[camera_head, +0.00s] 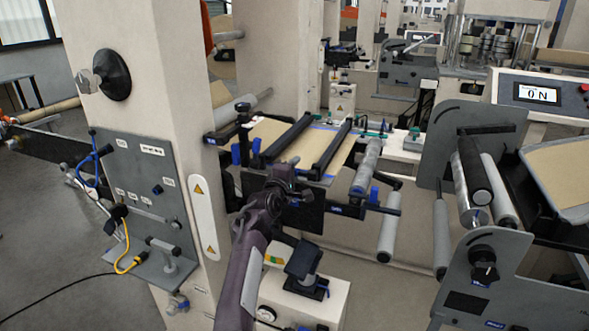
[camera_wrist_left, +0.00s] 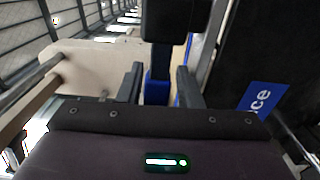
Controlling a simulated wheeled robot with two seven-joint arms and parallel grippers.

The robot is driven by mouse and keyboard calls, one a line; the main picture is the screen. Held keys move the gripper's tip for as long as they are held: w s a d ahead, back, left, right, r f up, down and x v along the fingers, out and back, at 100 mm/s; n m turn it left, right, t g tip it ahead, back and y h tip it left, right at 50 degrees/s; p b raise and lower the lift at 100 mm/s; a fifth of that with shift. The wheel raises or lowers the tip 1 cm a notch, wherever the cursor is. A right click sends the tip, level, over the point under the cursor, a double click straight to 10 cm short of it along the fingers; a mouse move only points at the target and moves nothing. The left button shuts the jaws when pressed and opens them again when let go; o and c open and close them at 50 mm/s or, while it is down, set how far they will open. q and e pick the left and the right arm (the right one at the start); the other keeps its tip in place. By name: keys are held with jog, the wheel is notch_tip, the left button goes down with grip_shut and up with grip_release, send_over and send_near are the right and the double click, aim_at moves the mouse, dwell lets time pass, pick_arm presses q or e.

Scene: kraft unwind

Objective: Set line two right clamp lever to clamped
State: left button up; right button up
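My left gripper (camera_head: 278,180) is at the near side of the splice table (camera_head: 268,131), in front of its black panel (camera_head: 305,213). In the left wrist view its two fingers (camera_wrist_left: 159,88) are apart. A black lever-like block (camera_wrist_left: 170,22) with a blue part (camera_wrist_left: 157,90) under it shows between and beyond the fingers; I cannot tell whether they touch it. Two black clamp bars, the left one (camera_head: 287,140) and the right one (camera_head: 338,147), cross the table over brown web. The right clamp's lever is not clear behind my gripper. My right gripper is not in view.
A black upright knob (camera_head: 243,109) stands at the table's left corner. Grey rollers (camera_head: 367,165) hang at its right. A beige column (camera_head: 150,140) stands left, with a grey tool panel (camera_head: 140,195). A white cabinet (camera_head: 325,300) stands below.

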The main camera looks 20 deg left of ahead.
pick_arm(q)
jog(key=shift+o, duration=0.6)
jog(key=shift+r, duration=0.1)
jog(key=s+b, duration=0.1)
jog(key=s, duration=0.6)
jog(key=shift+s+a, duration=0.15)
jog(key=shift+s, duration=0.25)
